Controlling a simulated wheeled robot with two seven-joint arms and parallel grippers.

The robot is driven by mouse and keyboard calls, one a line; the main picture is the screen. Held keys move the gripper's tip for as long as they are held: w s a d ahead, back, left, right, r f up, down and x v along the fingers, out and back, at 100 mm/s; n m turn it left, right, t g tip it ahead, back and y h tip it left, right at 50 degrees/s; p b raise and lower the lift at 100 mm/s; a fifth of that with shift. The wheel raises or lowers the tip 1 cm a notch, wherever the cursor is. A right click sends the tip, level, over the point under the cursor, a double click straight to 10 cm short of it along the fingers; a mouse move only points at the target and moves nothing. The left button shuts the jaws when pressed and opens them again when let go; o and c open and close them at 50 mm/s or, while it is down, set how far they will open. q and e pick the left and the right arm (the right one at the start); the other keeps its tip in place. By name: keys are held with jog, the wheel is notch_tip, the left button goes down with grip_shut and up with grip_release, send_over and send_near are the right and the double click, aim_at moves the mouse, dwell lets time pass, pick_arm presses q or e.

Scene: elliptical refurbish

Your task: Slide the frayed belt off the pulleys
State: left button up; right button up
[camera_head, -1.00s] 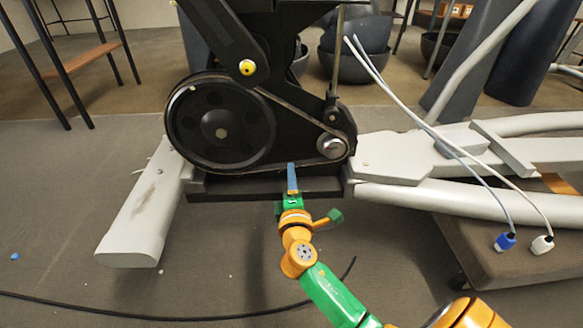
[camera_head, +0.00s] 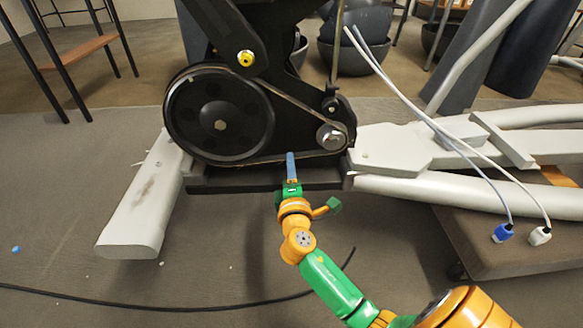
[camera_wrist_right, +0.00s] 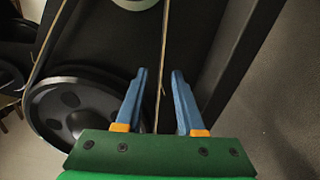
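The frayed belt (camera_head: 290,103) runs around the large black pulley (camera_head: 205,105) and the small silver pulley (camera_head: 331,136) on the elliptical. In the right wrist view, the belt (camera_wrist_right: 163,50) is a thin tan line with a loose strand, and the large pulley (camera_wrist_right: 75,105) is at the left. My right gripper (camera_head: 290,156) is at the belt's lower run, between the pulleys. In the right wrist view, its blue fingers (camera_wrist_right: 158,75) are apart, with the belt running between them; I see no finger closed on it. My left gripper is not in view.
The elliptical's pale stabiliser leg (camera_head: 145,205) is at the left. A pale frame beam (camera_head: 430,150) extends right. Two cables with a blue connector (camera_head: 502,233) and a white connector (camera_head: 540,236) hang at the right. A black cable (camera_head: 150,308) lies on the floor.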

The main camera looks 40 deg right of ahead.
jog(key=shift+b+x, duration=0.3)
jog(key=shift+x, duration=1.4)
dwell(0.3)
grip_shut()
dwell(2.9)
